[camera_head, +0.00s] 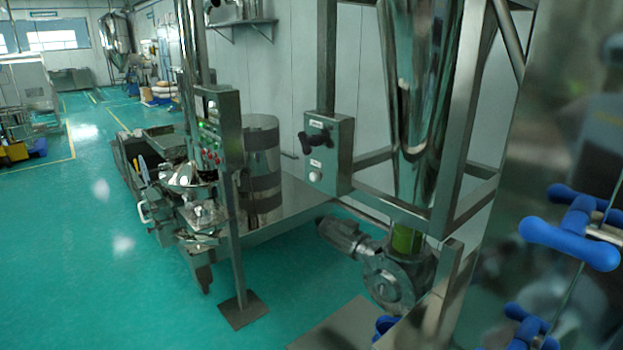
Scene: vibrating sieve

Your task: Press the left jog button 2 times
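A grey control box (342,158) is fixed to a metal post in the middle of the view. On its face are a black knob-like switch (314,141) and a pale round button (315,164) below it. A second, taller control panel (221,130) stands to the left on a post, with small green and red buttons (212,156). I cannot read the labels, so I cannot tell which button is the left jog button. Neither of my grippers is in view.
A steel drum (262,165) stands on a metal platform behind the left panel. A motor unit (392,272) sits low under the steel hopper (415,90). Blue-handled clamps (568,243) are close at the right. The green floor (80,260) is clear at the left.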

